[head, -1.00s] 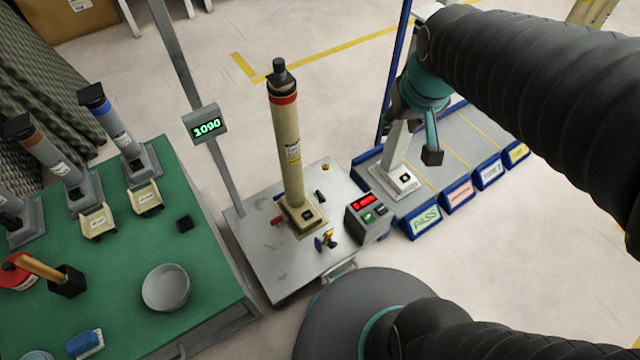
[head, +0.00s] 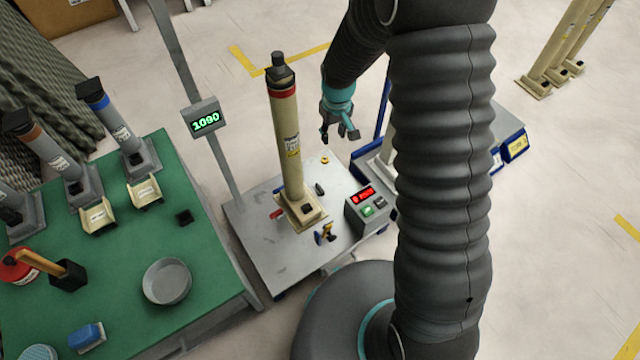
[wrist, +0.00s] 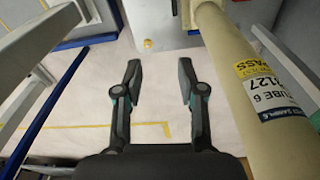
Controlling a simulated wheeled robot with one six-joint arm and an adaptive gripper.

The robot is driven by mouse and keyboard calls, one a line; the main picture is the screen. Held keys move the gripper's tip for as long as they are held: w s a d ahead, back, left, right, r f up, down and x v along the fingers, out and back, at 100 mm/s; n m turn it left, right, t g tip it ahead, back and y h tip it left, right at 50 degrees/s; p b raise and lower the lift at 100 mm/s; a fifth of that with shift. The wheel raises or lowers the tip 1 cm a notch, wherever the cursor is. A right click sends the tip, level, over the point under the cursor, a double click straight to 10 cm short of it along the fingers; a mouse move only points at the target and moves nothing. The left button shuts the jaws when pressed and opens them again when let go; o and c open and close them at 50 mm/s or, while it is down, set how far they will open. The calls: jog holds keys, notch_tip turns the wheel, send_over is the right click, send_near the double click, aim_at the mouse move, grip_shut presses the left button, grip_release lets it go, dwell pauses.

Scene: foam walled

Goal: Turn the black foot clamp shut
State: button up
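The black foot clamp (head: 320,189) is a small dark lever on the grey metal cart top, just right of the foot of the standing tube. The cream tube (head: 289,150) with a red band and black cap stands upright in its square foot (head: 302,212). In the wrist view the tube (wrist: 245,75) runs down the right side. My gripper (head: 340,135) is behind and right of the tube, apart from the clamp. The wrist view shows its two fingers (wrist: 159,78) spread with nothing between them. I cannot surely pick out the clamp in the wrist view.
The cart (head: 250,240) also bears a red lever (head: 277,214), a blue-and-yellow piece (head: 325,235), a yellow knob (head: 324,160) and a control box (head: 366,208) with a red display. A post with a green readout (head: 206,122) stands left. Blue-edged trays (head: 515,146) lie right, partly hidden by my arm.

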jog(key=n+g, duration=0.1)
send_over(320, 188)
notch_tip(320, 188, down, 14)
notch_tip(320, 188, down, 14)
jog(key=shift+w, duration=0.1)
grip_shut()
